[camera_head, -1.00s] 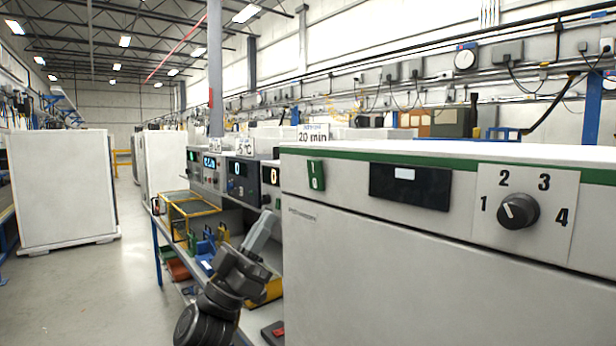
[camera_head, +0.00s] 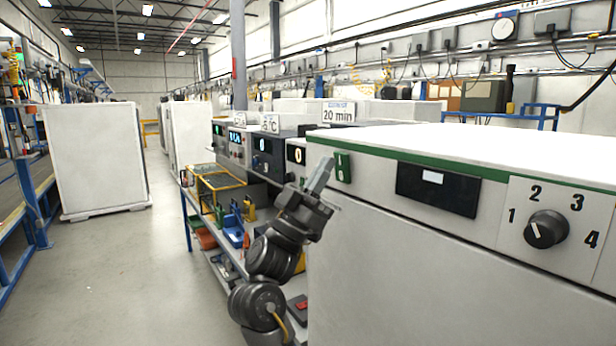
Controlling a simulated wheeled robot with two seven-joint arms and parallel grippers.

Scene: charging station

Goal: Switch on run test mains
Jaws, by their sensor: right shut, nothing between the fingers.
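A white machine with a green stripe (camera_head: 480,170) fills the right side. Its front panel carries a green switch (camera_head: 343,167) with white markings, a dark display (camera_head: 438,188) with a small lit window, and a round black knob (camera_head: 545,229) marked 1 to 4. My left gripper is out of view.
A row of control panels (camera_head: 263,160) stands behind, with a "20 min" sign (camera_head: 338,113) above. Below is a shelf bench (camera_head: 226,262) with a yellow-framed box (camera_head: 217,188) and a blue bin (camera_head: 233,232). A large white cabinet (camera_head: 95,160) stands left. The grey floor (camera_head: 125,275) between is clear.

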